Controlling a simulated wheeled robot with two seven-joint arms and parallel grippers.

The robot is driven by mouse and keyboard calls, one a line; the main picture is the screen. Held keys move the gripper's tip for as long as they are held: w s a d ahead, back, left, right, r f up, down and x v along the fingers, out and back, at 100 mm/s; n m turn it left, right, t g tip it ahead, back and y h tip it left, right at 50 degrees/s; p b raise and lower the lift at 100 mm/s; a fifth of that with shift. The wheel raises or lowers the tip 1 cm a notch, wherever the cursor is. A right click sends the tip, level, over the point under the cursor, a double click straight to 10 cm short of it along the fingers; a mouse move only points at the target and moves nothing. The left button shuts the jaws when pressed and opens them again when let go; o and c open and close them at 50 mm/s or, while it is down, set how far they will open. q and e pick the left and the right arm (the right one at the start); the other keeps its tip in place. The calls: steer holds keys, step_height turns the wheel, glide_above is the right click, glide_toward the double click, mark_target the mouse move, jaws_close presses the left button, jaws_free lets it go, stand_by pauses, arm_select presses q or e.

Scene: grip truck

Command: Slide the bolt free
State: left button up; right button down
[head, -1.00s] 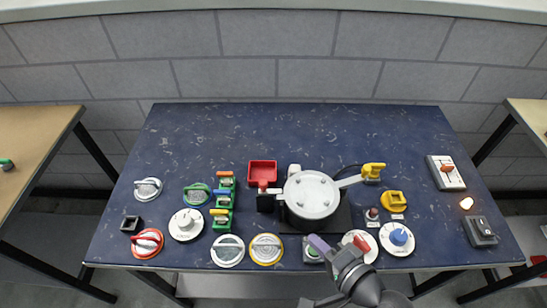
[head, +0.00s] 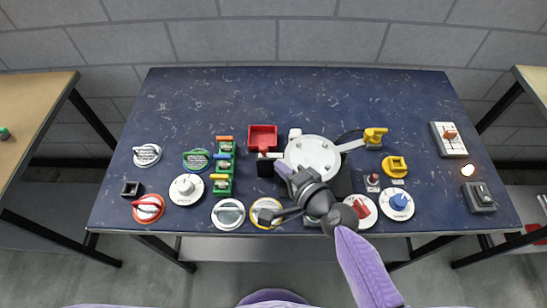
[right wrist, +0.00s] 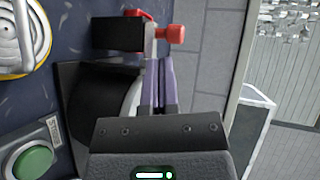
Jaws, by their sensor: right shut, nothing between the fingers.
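A lidded round pot with a white top (head: 312,153) sits in a dark base. At its left is a black block (head: 266,168) with a red knob (head: 263,152) on the far side. In the right wrist view the red knob (right wrist: 172,34) sits on a short light stem beside the black block (right wrist: 118,34); I take this for the bolt. My right gripper (head: 283,167) is just right of the block. Its purple fingers (right wrist: 160,85) are shut and empty, pointing toward the stem; contact is unclear.
A red tray (head: 262,132) lies beyond the knob. A yellow-ended lever (head: 375,136) extends right from the pot. Several dials and switches line the near edge, including a yellow-rimmed dial (head: 265,225). A green button (right wrist: 34,162) is near my gripper. The far tabletop is clear.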

mark_target(266, 152)
arm_select(q)
steer(key=shift+d, duration=0.15)
arm_select(e)
steer(key=shift+w+a, duration=0.5)
steer(key=shift+w, duration=0.2)
steer(key=shift+w+a, duration=0.5)
steer(key=shift+w, duration=0.2)
arm_select(q)
steer(key=shift+d, duration=0.15)
arm_select(e)
steer(key=shift+a, duration=0.1)
arm_select(q)
steer(key=shift+r, duration=0.1)
arm_select(e)
steer(key=a, duration=0.3)
steer(key=shift+r, duration=0.1)
arm_select(q)
steer(key=shift+s, duration=0.2)
arm_select(e)
steer(key=shift+s, duration=0.2)
